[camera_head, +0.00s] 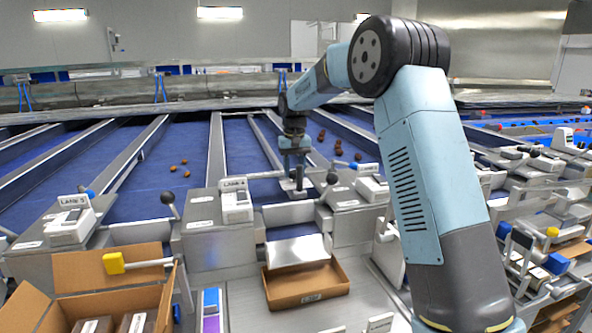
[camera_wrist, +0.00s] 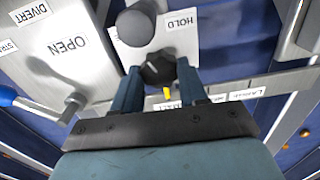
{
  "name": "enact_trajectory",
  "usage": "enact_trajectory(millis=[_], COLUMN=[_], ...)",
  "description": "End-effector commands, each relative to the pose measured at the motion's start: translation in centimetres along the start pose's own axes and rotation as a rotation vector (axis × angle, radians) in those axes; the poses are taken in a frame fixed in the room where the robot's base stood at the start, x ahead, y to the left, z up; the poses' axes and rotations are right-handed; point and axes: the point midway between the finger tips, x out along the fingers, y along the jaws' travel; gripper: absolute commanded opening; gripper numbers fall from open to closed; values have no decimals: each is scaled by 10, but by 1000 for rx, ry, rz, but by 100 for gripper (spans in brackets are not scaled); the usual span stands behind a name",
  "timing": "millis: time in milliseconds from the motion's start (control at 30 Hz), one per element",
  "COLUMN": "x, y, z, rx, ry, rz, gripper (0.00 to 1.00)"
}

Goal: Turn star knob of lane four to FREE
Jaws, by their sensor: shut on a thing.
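My gripper (camera_wrist: 160,84) is shut on a black star knob (camera_wrist: 157,71), with one finger on each side of it. A small yellow mark (camera_wrist: 168,93) shows at the knob's lower edge, between the fingers. A label reading HOLD (camera_wrist: 181,23) sits above the knob on a white plate. No label reading FREE can be made out; small labels below are partly hidden by my fingers. In the head view my gripper (camera_head: 296,186) is low over the lane ends, right of a box labelled LANE (camera_head: 236,200), its number too small to read surely. The knob is hidden there.
A grey ball-topped lever (camera_wrist: 136,28) stands close to the knob. A plate labelled OPEN (camera_wrist: 68,46) with another lever is at left. In the head view, a cardboard box (camera_head: 308,292) stands below, and dates (camera_head: 322,135) lie on the blue belts.

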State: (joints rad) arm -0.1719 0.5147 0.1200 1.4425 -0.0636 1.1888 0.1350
Motion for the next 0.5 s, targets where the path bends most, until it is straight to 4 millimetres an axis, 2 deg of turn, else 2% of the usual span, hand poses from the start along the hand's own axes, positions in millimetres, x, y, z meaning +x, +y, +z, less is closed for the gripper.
enact_trajectory(millis=[200, 500], x=[-3, -3], y=[0, 0], z=[-2, -2], rx=[-166, -314], ry=[8, 9], rz=[-1, 1], gripper=[12, 12])
